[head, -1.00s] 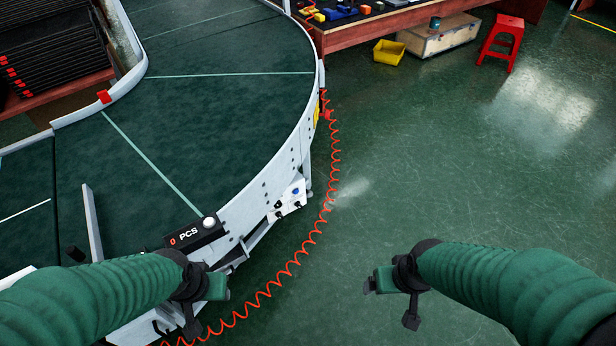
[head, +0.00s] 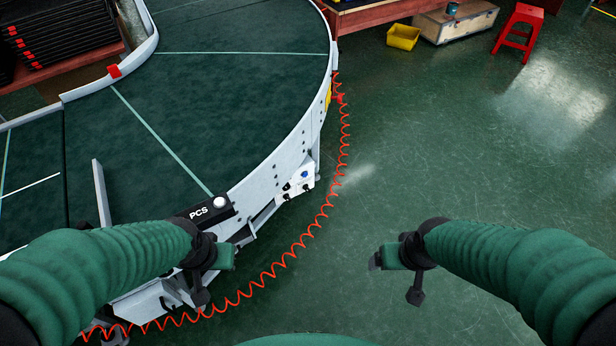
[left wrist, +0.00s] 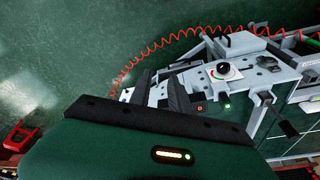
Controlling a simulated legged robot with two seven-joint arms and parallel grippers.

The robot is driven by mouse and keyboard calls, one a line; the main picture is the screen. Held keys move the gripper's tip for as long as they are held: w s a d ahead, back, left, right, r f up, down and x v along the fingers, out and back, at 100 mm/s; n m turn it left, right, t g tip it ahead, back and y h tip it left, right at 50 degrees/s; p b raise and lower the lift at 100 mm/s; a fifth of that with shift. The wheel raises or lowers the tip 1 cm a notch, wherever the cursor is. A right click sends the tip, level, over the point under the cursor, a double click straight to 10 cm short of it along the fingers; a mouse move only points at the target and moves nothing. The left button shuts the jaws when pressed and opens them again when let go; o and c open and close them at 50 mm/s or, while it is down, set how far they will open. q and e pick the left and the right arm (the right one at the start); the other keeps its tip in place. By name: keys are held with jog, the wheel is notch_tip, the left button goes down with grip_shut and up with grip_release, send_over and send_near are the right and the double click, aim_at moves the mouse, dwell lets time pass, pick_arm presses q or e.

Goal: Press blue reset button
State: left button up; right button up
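The blue button (head: 304,174) is on a small white control box (head: 295,187) on the outer side of the curved conveyor, in the middle of the head view. Black knobs sit below the button. My left gripper (head: 212,268) is below and left of the box, beside the conveyor edge, apart from the button. In the left wrist view its two dark fingers (left wrist: 158,90) stand apart with nothing seen between them. My right gripper (head: 392,275) hangs over open floor, right of and below the box; its fingers are too unclear to judge.
A black counter marked PCS with a white knob (head: 220,202) stands on the conveyor edge. A coiled red hose (head: 325,215) runs along the conveyor's outer side. A yellow bin (head: 403,37), a wooden case (head: 455,22) and a red stool (head: 518,32) stand far back. The floor at right is clear.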

pick_arm(q)
jog(key=a, duration=0.3)
jog(key=shift+s+a+f, duration=0.1)
jog(key=shift+a+f, duration=0.2)
jog(key=shift+a, duration=0.1)
grip_shut()
jog(key=shift+d+r, duration=0.2)
jog(key=shift+d, duration=1.05)
pick_arm(e)
jog(key=shift+a+r, duration=0.15)
jog(key=shift+a, duration=0.5)
